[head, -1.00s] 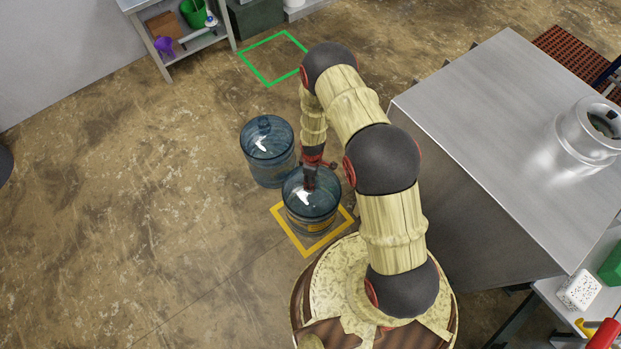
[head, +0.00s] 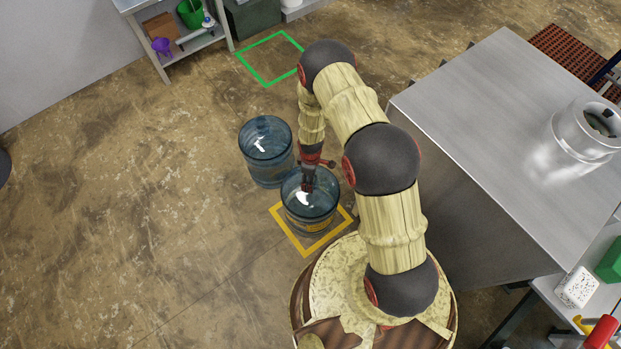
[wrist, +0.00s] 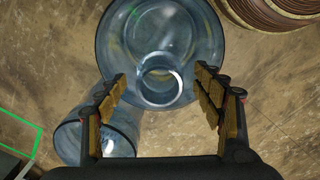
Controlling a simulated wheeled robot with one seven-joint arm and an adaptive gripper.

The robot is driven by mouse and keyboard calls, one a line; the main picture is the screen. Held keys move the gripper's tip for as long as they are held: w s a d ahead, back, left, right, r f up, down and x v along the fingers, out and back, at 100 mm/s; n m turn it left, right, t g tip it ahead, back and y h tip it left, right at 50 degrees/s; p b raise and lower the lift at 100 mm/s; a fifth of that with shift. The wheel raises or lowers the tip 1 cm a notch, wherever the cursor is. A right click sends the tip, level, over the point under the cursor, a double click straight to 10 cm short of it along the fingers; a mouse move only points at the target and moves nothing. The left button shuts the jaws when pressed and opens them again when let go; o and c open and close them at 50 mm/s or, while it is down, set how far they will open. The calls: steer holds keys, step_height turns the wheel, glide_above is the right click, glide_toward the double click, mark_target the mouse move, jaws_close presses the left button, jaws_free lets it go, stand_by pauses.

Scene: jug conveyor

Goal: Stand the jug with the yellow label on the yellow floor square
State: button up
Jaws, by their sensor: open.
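The jug with the yellow label (head: 318,226) is clear blue and stands upright inside the yellow floor square (head: 291,236) in the head view. My gripper (head: 308,186) is just over its top. In the wrist view the jug's round top and neck (wrist: 160,80) lie beyond my gripper (wrist: 162,92). The fingers are spread wide on either side of the neck and appear apart from it.
A second blue jug (head: 266,155) stands on the floor just up-left, close beside the first. A green floor square (head: 268,83) lies empty at the top. A steel counter (head: 480,120) stands to the right. The floor to the left is clear.

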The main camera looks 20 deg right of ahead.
step_height(320, 180, up, 45)
steer(key=w+m+t+p, duration=0.1)
steer(key=m+t+p, duration=0.2)
steer(key=m, duration=0.2)
steer(key=s+r+m+t, duration=0.1)
steer(key=s+r, duration=0.3)
steer(key=r, duration=0.3)
steer(key=s+r+m, duration=0.2)
steer(key=s+r, duration=0.2)
steer(key=r, duration=0.3)
steer(key=s+r+m, duration=0.1)
steer(key=s+r, duration=0.2)
steer(key=s, duration=0.4)
steer(key=s+r+m+t, duration=0.1)
steer(key=s+r, duration=0.3)
steer(key=s, duration=0.4)
steer(key=shift+r+m+t, duration=0.25)
steer(key=shift+m+t, duration=0.05)
steer(key=shift+m, duration=0.4)
